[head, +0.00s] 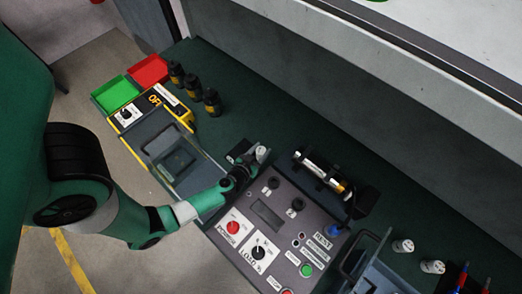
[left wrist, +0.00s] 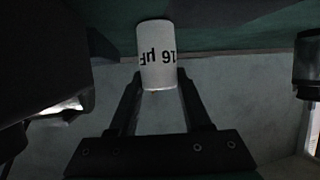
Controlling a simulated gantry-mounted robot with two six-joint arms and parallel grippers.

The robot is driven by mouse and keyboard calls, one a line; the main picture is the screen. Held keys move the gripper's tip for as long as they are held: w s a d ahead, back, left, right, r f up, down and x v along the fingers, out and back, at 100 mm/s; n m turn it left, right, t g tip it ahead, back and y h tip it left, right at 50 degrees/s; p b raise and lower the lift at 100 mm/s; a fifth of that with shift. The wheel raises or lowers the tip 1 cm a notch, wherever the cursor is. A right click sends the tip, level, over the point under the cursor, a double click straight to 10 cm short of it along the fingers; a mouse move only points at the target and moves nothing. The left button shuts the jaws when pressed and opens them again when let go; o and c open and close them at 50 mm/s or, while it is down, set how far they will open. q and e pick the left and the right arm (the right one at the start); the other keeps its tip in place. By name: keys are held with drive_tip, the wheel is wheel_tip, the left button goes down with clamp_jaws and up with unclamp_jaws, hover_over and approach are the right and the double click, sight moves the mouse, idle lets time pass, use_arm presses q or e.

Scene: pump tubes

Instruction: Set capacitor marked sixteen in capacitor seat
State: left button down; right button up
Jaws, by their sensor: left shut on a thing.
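My left gripper (head: 251,164) is shut on a white capacitor (head: 261,151) beside the top left corner of the grey control panel. In the left wrist view the capacitor (left wrist: 157,50) reads "16 µF", upside down, and sits between the fingertips of my left gripper (left wrist: 158,84). A small dark block with a pale label (head: 238,151) lies just left of the capacitor in the head view; it may be the capacitor seat, but the gripper partly hides it. I cannot tell whether the capacitor touches it. My right gripper is not in view.
The panel (head: 262,212) has knobs and buttons. A tube in a black holder (head: 323,174) stands behind it. Two white capacitors (head: 403,245) (head: 432,266) stand at the right. Several black bottles (head: 193,88), a green bin (head: 115,93) and a red bin (head: 148,71) are upper left.

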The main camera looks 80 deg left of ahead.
use_arm(q)
drive_tip(key=shift+c, duration=1.8)
unclamp_jaws()
drive_tip(key=shift+f, duration=0.1)
drive_tip(key=shift+r, duration=0.2)
drive_tip(key=p+v, duration=0.4)
drive_tip(key=v, duration=0.8)
drive_tip(key=shift+o, duration=0.5)
